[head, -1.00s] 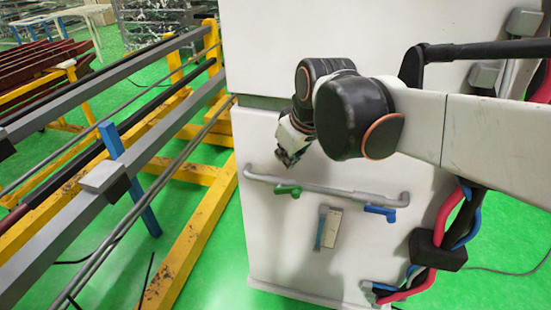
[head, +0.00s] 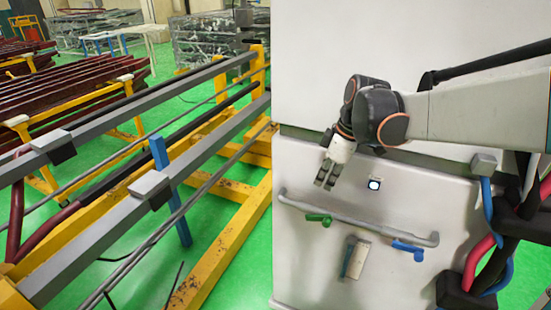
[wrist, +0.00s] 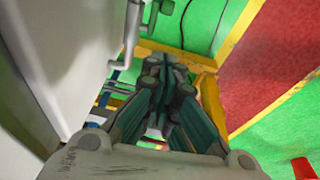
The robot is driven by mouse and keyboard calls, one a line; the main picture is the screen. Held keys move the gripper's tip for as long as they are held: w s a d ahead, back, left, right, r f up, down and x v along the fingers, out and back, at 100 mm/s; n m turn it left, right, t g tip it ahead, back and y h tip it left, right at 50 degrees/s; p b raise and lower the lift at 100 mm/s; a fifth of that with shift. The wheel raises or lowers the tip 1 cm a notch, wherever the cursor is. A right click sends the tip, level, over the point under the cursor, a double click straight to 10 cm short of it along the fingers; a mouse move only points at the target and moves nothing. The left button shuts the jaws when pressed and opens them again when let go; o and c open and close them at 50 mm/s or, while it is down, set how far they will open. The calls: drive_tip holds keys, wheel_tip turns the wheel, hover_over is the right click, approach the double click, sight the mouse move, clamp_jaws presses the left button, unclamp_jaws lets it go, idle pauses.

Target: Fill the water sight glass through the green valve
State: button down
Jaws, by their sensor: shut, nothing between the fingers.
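The green valve (head: 319,219) is a small green lever at the left end of a grey pipe (head: 365,222) on the white cabinet. A blue valve (head: 407,250) is at the pipe's right end. Between them hangs a pale plate with a bluish strip (head: 355,258), apparently the sight glass; its level is too small to read. My gripper (head: 324,184) is shut and empty, fingers pointing down, above the green valve in the picture and apart from it. The wrist view shows the shut fingers (wrist: 166,75), with the grey pipe (wrist: 131,38) at upper left.
A small lit round indicator (head: 375,184) is on the panel right of my gripper. A yellow frame with grey rails (head: 215,230) stands left of the cabinet. Red, blue and black hoses (head: 485,255) run at the right. Green floor shows between the frames.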

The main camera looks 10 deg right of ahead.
drive_tip(key=b, duration=0.2)
hover_over(326, 220)
drive_tip(key=w+a, duration=0.2)
drive_tip(key=a, duration=0.1)
wheel_tip(326, 220, down, 8)
drive_tip(key=f, duration=0.1)
drive_tip(key=d+f, duration=0.1)
drive_tip(key=s+f+b, duration=0.1)
drive_tip(key=shift+d+f, duration=0.25)
drive_tip(key=shift+f, duration=0.1)
drive_tip(key=shift+s, duration=0.1)
drive_tip(key=shift+s+d+f+t+y+b, duration=0.25)
drive_tip(key=shift+d+f+t+y+b, duration=0.15)
drive_tip(key=shift+d+y+b, duration=0.1)
drive_tip(key=shift+s+d+f+b, duration=0.35)
drive_tip(key=shift+s+d+f, duration=0.2)
drive_tip(key=shift+f, duration=0.15)
drive_tip(key=shift+w+r, duration=0.1)
drive_tip(key=shift+r, duration=0.05)
